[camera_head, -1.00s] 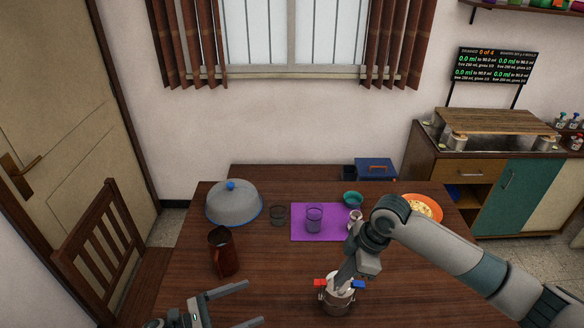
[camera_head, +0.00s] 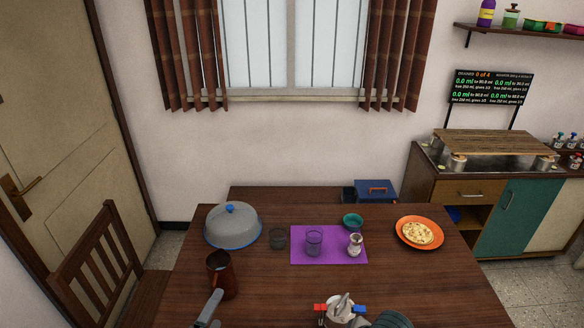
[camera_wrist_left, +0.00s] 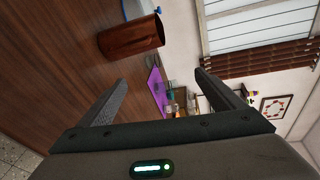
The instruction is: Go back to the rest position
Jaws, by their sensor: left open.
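My left gripper (camera_head: 208,310) shows at the bottom edge of the head view, left of centre, with only part of it in frame. In the left wrist view it is open (camera_wrist_left: 162,80), with nothing held between its two fingers. The brown jug (camera_head: 222,275) stands on the table just beyond it, and it also shows in the left wrist view (camera_wrist_left: 131,36). A grey piece of my right arm shows at the bottom edge, right of the steel pot (camera_head: 337,318).
A chair (camera_head: 95,265) stands left.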

